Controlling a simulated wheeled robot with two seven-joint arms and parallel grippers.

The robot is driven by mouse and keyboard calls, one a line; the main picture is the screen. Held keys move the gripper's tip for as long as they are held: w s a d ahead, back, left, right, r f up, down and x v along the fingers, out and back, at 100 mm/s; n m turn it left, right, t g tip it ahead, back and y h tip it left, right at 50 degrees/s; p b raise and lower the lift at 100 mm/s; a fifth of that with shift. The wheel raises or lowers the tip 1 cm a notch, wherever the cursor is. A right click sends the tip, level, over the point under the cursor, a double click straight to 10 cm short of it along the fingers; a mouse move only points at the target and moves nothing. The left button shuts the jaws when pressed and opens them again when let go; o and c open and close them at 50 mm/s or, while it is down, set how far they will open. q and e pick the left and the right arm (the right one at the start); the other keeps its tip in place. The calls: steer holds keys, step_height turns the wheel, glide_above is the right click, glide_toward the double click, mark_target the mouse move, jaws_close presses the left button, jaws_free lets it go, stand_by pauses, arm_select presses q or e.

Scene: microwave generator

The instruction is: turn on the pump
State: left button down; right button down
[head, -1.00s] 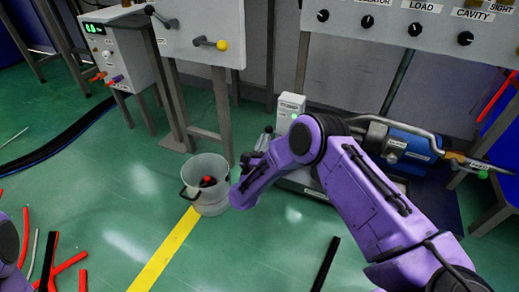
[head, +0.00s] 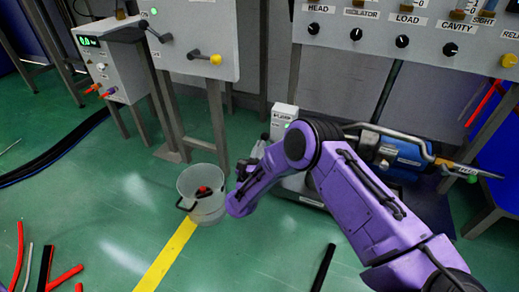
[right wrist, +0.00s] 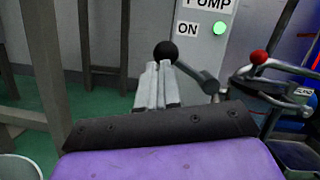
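The pump's pale control box (head: 284,115) stands on the floor behind my right arm. In the right wrist view the box (right wrist: 204,55) reads "PUMP" and "ON", with a lit green lamp (right wrist: 218,28). A grey lever (right wrist: 198,78) with a black ball knob (right wrist: 166,52) sticks out from it to the left. My right gripper (right wrist: 160,66) has its pale fingers close together, with the knob just beyond the tips; I cannot tell whether they touch. In the head view my right gripper (head: 262,146) is beside the box, partly hidden. My left gripper is out of view.
A clear bucket (head: 203,196) stands left of my right wrist. A blue motor-like unit (head: 402,155) with pipes lies to the right. A red-knobbed valve (right wrist: 259,57) stands right of the box.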

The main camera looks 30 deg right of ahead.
steer(key=shift+w+d+r, duration=0.1)
steer(key=shift+d+r, duration=0.15)
